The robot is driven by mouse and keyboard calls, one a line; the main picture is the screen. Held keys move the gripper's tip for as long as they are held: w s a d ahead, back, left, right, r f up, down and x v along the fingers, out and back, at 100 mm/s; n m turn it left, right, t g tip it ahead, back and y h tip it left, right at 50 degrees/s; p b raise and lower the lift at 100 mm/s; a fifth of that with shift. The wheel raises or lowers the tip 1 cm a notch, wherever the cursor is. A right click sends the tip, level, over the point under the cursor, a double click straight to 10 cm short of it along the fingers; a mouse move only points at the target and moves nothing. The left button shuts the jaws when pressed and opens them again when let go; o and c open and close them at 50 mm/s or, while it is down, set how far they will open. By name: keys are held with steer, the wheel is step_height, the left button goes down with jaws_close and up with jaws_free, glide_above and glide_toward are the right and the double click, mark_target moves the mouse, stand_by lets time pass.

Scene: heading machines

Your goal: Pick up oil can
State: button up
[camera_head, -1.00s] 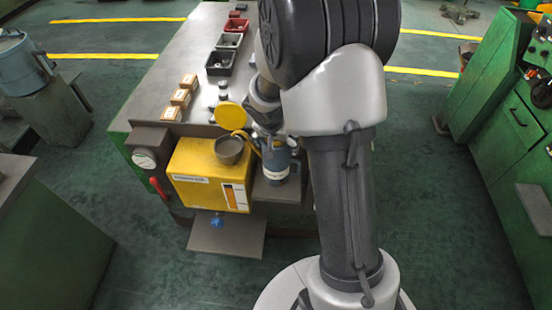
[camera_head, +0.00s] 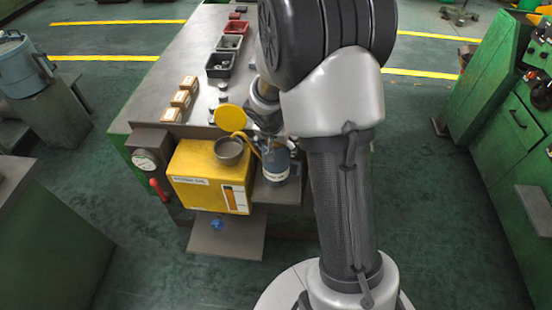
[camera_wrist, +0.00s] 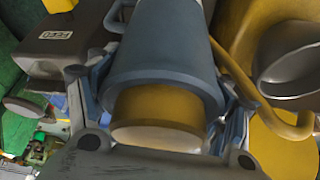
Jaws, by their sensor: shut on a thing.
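The oil can (camera_head: 276,166) is a blue-grey cylinder with a pale band near its lower end and a thin yellow spout curving to its left. It stands upright on a small grey shelf at the bench's near end, right beside a yellow box. In the wrist view the can (camera_wrist: 165,40) fills the middle, with a yellow and cream part facing the camera. My gripper (camera_head: 270,142) comes down on the can from above. In the wrist view its fingers (camera_wrist: 165,75) lie on both sides of the can, shut on it. I cannot see whether the can's base touches the shelf.
The yellow box (camera_head: 195,180) carries a grey cup (camera_head: 229,150) and an open round yellow lid (camera_head: 230,117). A gauge (camera_head: 145,160) and a red lever (camera_head: 160,190) are at its left.

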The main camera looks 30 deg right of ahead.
steer(key=c, duration=0.5)
steer(key=shift+r, duration=0.1)
steer(key=shift+c, duration=0.6)
